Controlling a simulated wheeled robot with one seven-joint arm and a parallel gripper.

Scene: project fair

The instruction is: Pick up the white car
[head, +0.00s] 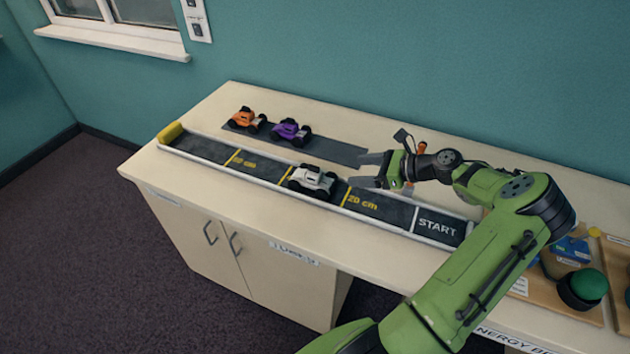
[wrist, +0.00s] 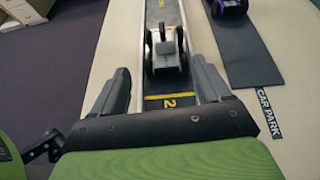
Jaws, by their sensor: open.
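The white car (head: 311,180) stands on the dark track (head: 385,207) in the head view, between two yellow lines and left of the "20 cm" mark. In the wrist view the white car (wrist: 166,54) is on the track just beyond my fingertips, roughly between their lines and a little right of centre. My gripper (head: 366,170) is open and empty, to the right of the car in the head view. Its two fingers also show in the wrist view (wrist: 160,75), spread on either side of the track. The car is apart from them as far as I can see.
An orange car (head: 246,120) and a purple car (head: 290,132) stand on the dark car park strip (head: 337,150) behind the track. The track has raised pale side walls and a yellow end block (head: 171,133). A green button (head: 588,285) is at the right.

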